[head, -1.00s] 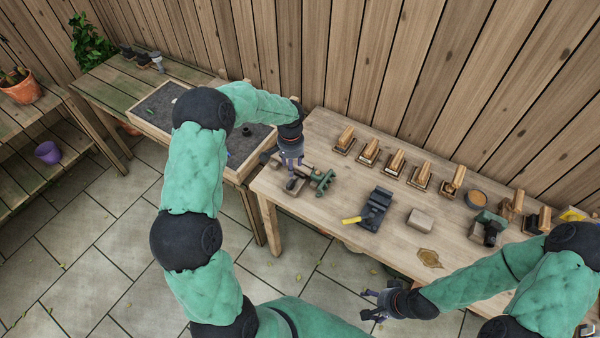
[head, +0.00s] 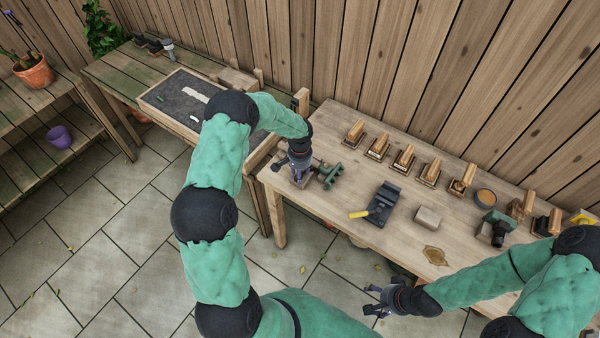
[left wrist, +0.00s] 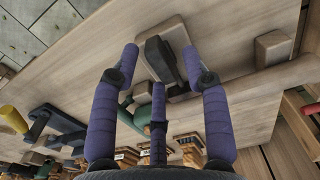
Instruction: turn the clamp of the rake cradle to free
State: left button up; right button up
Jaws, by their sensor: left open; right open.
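The rake cradle is a wooden block (left wrist: 176,32) at the left end of the workbench. Its dark clamp (left wrist: 160,60) lies on the block, between my left fingertips in the left wrist view. A green toothed rake head (head: 331,176) lies beside the cradle; part of it shows behind my fingers in the left wrist view (left wrist: 137,117). My left gripper (head: 299,178) points down over the cradle and hides most of it in the head view. It is open, its purple fingers either side of the clamp; I cannot tell if they touch. My right gripper (head: 375,300) is open and empty off the bench's front edge.
A dark tool with a yellow handle (head: 381,203) and a small block (head: 428,217) lie on the workbench (head: 340,205). A dark-filled tray (head: 178,98) sits on the table at left.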

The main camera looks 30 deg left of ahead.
pick_arm(q)
grip_shut()
jog(key=n+b, duration=0.3)
jog(key=shift+w+f+n, duration=0.1)
jog(key=shift+f+n, duration=0.05)
jog(key=shift+n, duration=0.15)
jog(key=n+b, duration=0.3)
jog(key=n, duration=0.1)
jog(key=shift+w+b, duration=0.1)
jog(key=shift+b, duration=0.2)
jog(key=n+b, duration=0.3)
jog(key=n, duration=0.2)
jog(key=shift+w+a+n, duration=0.1)
jog(key=shift+a+n, duration=0.05)
jog(key=shift+n, duration=0.25)
jog(key=shift+n+b, duration=0.75)
jog(key=shift+n, duration=1.55)
jog(key=shift+r, duration=0.2)
